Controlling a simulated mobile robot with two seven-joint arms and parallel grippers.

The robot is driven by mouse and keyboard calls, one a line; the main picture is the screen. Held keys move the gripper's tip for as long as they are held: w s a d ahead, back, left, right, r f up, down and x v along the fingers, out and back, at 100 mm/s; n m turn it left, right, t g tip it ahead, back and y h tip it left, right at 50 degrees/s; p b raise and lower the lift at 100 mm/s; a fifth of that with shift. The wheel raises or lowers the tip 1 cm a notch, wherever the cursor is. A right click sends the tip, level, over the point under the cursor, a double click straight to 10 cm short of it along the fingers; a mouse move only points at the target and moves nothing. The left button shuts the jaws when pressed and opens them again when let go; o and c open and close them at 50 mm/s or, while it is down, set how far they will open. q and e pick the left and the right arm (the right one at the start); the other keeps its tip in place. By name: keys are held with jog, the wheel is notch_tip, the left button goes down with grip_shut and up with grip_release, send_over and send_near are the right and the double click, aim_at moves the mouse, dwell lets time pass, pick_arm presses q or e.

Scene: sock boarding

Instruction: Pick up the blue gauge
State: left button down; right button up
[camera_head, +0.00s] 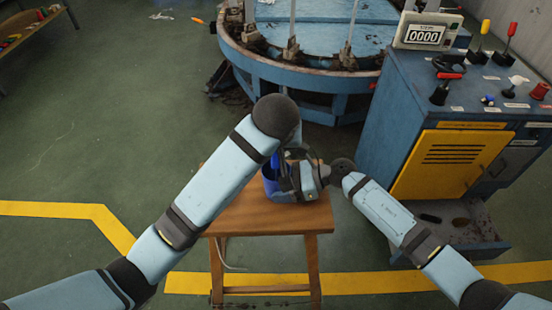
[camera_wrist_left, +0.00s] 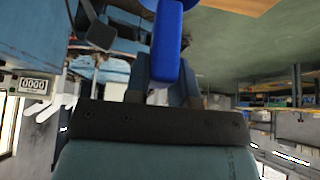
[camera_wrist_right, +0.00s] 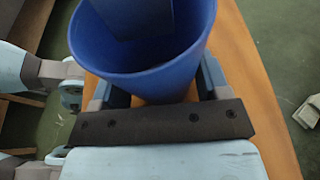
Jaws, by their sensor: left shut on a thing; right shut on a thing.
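The blue gauge (camera_wrist_left: 167,50) is a long flat blue bar in the left wrist view. My left gripper (camera_wrist_left: 165,78) is shut on it. In the head view my left forearm and wrist hide most of that gripper. A blue cup (camera_wrist_right: 150,82) fills the space between the fingers of my right gripper (camera_wrist_right: 162,88), which is shut on it. In the head view the cup (camera_head: 269,184) is over the wooden stool, with my right gripper (camera_head: 300,178) at its right side. A dark blue shape is inside the cup's mouth in the right wrist view; I cannot tell what it is.
The small wooden stool (camera_head: 262,217) stands under both grippers. A blue control cabinet (camera_head: 395,125) with a counter display (camera_head: 424,34) is at the right. A round blue machine (camera_head: 310,55) is behind. Open green floor (camera_head: 110,130) lies at the left.

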pick_arm(q)
notch_tip(320, 180, up, 9)
jog(key=shift+f, duration=0.15)
jog(key=shift+d+r, duration=0.15)
jog(key=shift+r, duration=0.75)
pick_arm(e)
jog(key=o, duration=0.8)
